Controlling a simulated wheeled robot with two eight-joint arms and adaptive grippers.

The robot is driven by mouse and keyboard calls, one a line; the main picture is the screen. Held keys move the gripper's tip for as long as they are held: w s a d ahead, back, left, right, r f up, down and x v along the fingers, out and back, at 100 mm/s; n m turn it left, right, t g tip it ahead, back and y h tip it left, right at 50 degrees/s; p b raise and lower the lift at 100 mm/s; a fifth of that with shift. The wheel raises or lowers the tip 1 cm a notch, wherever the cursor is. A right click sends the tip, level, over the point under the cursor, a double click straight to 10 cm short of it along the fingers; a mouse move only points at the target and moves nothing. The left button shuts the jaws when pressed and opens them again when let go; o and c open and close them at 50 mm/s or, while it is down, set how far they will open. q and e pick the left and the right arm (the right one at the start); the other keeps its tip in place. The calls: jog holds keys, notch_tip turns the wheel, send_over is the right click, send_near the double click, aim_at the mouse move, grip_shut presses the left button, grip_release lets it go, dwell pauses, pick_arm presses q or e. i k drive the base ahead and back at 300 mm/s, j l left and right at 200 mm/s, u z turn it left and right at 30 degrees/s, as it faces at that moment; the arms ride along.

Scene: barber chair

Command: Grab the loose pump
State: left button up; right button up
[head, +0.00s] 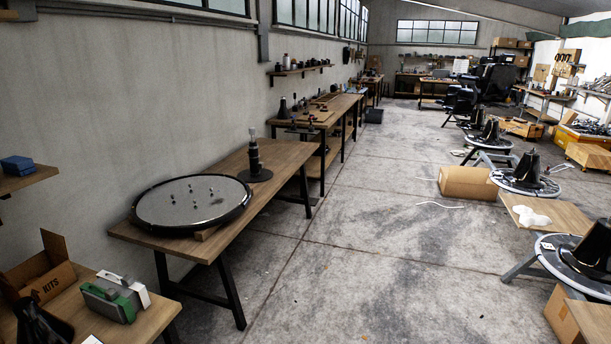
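A black upright pump (254,152) with a slim metal top stands on its round dark foot on the wooden table along the left wall. It stands apart from the large round disc with a black rim (190,205) on the same table, just beyond its right edge. Several small pegs stick up from the disc. Neither of my grippers shows in the head view, so their state is hidden.
The wooden table (280,155) has bare wood around the pump. A KITS box (45,280) and a grey-green block (115,298) sit on the near-left table. Round bases with black cones (525,175) line the right. The concrete floor (340,240) between is mostly clear.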

aim_at(257, 173)
jog(key=i, duration=2.55)
